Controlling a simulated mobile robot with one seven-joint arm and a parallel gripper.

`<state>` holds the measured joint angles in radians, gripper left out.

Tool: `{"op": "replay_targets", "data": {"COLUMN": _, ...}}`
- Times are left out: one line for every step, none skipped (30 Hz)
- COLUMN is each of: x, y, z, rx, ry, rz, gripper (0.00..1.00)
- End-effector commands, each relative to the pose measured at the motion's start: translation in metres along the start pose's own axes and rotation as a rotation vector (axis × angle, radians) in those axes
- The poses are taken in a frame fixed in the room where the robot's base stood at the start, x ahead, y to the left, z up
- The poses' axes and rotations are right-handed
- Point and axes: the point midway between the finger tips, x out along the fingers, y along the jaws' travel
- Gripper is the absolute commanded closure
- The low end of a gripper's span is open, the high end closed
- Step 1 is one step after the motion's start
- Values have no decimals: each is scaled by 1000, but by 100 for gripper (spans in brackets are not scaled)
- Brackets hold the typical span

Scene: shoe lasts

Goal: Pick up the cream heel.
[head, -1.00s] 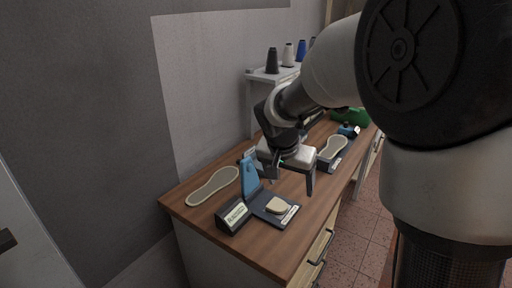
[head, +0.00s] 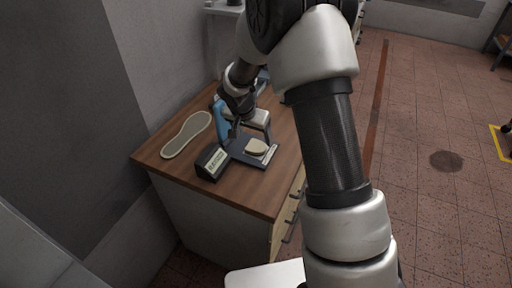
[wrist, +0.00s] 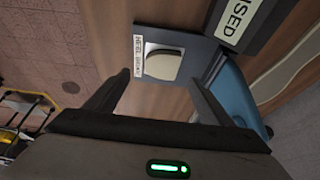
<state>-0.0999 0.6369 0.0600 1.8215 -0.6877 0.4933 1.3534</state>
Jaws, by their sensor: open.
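The cream heel (head: 257,146) is a small rounded pad lying on a dark tray (head: 241,153) on the wooden bench. In the wrist view the heel (wrist: 163,63) sits on a light square of the tray, beside a white label that appears to read "HEEL" and a second word. My gripper (head: 252,138) is open and empty, above and just behind the heel in the head view. In the wrist view its two fingers (wrist: 156,90) point toward the heel, spread wider than it, and do not touch it.
A blue upright piece (head: 221,118) stands close beside my gripper; it also shows in the wrist view (wrist: 236,92). A dark block with a white label (head: 212,162) adjoins the tray. A cream sole (head: 187,134) lies at left. The bench front (head: 250,203) is bare.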

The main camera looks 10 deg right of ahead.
Motion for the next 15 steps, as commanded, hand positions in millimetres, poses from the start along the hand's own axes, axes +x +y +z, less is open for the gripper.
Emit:
{"op": "replay_targets", "data": {"x": 6, "y": 1, "z": 0, "rx": 0, "ry": -1, "rz": 2, "gripper": 25}}
{"op": "replay_targets", "data": {"x": 9, "y": 1, "z": 0, "rx": 0, "ry": -1, "rz": 2, "gripper": 25}}
{"op": "replay_targets", "data": {"x": 11, "y": 1, "z": 0, "rx": 0, "ry": -1, "rz": 2, "gripper": 25}}
{"op": "replay_targets", "data": {"x": 13, "y": 1, "z": 0, "rx": 0, "ry": -1, "rz": 1, "gripper": 25}}
{"op": "replay_targets", "data": {"x": 14, "y": 1, "z": 0, "rx": 0, "ry": -1, "rz": 1, "gripper": 25}}
{"op": "replay_targets", "data": {"x": 16, "y": 0, "z": 0, "rx": 0, "ry": 0, "rz": 1, "gripper": 25}}
{"op": "replay_targets", "data": {"x": 18, "y": 0, "z": 0, "rx": 0, "ry": 0, "rz": 1, "gripper": 25}}
{"op": "replay_targets", "data": {"x": 21, "y": 0, "z": 0, "rx": 0, "ry": -1, "rz": 1, "gripper": 25}}
{"op": "replay_targets", "data": {"x": 27, "y": 0, "z": 1, "rx": 0, "ry": -2, "rz": 2, "gripper": 25}}
{"op": "replay_targets", "data": {"x": 31, "y": 0, "z": 2, "rx": -1, "ry": -2, "rz": 3, "gripper": 25}}
{"op": "replay_targets", "data": {"x": 36, "y": 0, "z": 2, "rx": 0, "ry": -3, "rz": 4, "gripper": 25}}
{"op": "replay_targets", "data": {"x": 43, "y": -1, "z": 3, "rx": -2, "ry": -3, "rz": 3, "gripper": 25}}
{"op": "replay_targets", "data": {"x": 48, "y": -2, "z": 3, "rx": 0, "ry": -3, "rz": 2, "gripper": 25}}
{"op": "replay_targets", "data": {"x": 52, "y": -2, "z": 2, "rx": 0, "ry": -2, "rz": 2, "gripper": 25}}
{"op": "replay_targets", "data": {"x": 57, "y": -2, "z": 2, "rx": -1, "ry": -1, "rz": 2, "gripper": 25}}
